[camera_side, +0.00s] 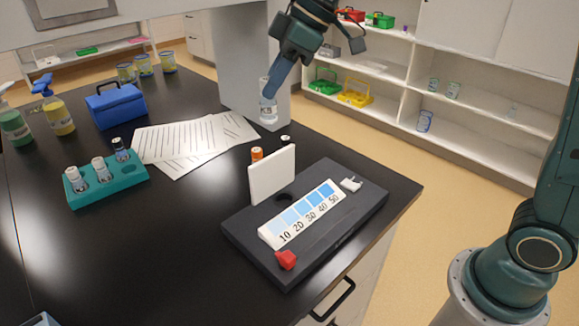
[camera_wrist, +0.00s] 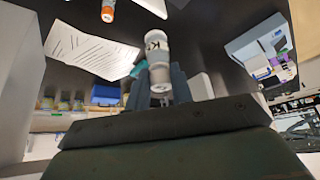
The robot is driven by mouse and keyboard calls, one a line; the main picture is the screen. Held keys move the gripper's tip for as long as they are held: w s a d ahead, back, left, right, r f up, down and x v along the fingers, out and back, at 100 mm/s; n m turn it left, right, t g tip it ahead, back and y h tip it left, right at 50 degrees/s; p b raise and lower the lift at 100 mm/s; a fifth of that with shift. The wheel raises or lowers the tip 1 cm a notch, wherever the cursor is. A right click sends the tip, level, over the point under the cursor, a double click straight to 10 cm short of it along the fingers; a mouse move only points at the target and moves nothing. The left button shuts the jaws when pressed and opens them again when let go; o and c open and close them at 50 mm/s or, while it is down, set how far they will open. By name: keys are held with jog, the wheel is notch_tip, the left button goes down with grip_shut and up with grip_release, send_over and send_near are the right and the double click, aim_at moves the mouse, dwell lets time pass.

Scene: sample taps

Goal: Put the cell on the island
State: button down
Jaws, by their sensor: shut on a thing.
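My gripper (camera_side: 270,92) is shut on a small clear cell (camera_side: 268,112) with a pale label. It holds the cell roughly upright near the far edge of the black-topped island (camera_side: 205,235). How far the cell is above the top is hard to tell. In the wrist view the cell (camera_wrist: 157,48) sits between the fingers (camera_wrist: 160,85), its label showing a dark letter. On the island, a dark block (camera_side: 330,235) carries a blue colour scale (camera_side: 302,214) marked 10 to 50, a round hole (camera_side: 284,198) and an upright white panel (camera_side: 272,175).
An orange-capped bottle (camera_side: 257,154) and a dark-capped one stand behind the panel. Printed sheets (camera_side: 185,140) lie left of the cell. A teal rack (camera_side: 105,178) with small bottles, a blue toolbox (camera_side: 116,105) and pump bottles (camera_side: 58,116) are farther left.

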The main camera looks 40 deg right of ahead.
jog(key=w+a+f+n+g+y, duration=0.1)
jog(key=w+a+n, duration=0.2)
jog(key=w, duration=0.7)
jog(key=shift+w+a+f+n+g, duration=0.3)
jog(key=shift+a+n, duration=0.1)
jog(key=shift+a, duration=0.6)
send_over(233, 194)
notch_tip(233, 194, down, 16)
jog(key=shift+r, duration=0.15)
jog(key=shift+f, duration=2.1)
jog(key=shift+f, duration=0.2)
jog(key=c, duration=1.2)
grip_release()
jog(key=shift+c, duration=0.2)
